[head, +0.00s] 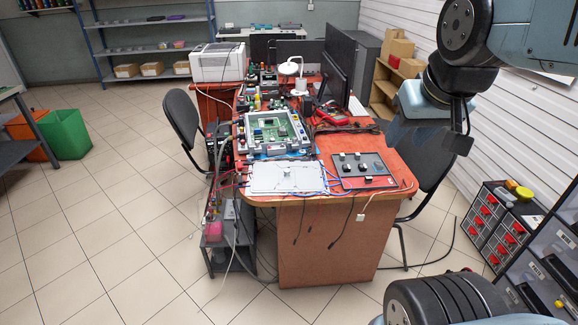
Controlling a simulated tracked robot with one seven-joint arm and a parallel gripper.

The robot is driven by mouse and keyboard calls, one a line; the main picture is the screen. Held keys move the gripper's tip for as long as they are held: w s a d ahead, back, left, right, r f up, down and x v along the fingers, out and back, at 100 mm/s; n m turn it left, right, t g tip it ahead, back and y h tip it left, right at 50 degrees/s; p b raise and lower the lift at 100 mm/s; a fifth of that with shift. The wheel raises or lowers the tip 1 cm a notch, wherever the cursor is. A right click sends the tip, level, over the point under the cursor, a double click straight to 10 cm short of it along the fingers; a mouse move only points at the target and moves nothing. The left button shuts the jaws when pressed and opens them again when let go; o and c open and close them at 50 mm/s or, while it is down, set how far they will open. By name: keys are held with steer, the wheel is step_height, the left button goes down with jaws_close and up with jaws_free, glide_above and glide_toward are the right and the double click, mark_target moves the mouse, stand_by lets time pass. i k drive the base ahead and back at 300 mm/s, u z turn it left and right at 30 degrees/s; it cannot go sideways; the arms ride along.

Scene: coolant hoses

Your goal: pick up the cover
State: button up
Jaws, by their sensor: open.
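A flat pale silver-white plate (287,177) lies at the near left of the orange desk, with red and blue hoses along its edges. It looks like the cover, but I cannot be sure. A dark grey panel (363,170) with several small fittings lies just right of it. My gripper (428,135) is in the upper right of the head view, in the air above the desk's right side and apart from the plate and panel. It is open, with nothing visible in it; its fingertips show only partly.
The orange desk (320,215) also holds an open grey case with a green circuit board (280,132), monitors (338,62) and a white lamp (291,68). Loose cables hang over its front edge. Chairs stand at both sides.

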mark_target(266, 176)
steer(key=i, duration=0.9)
steer(key=u, duration=0.05)
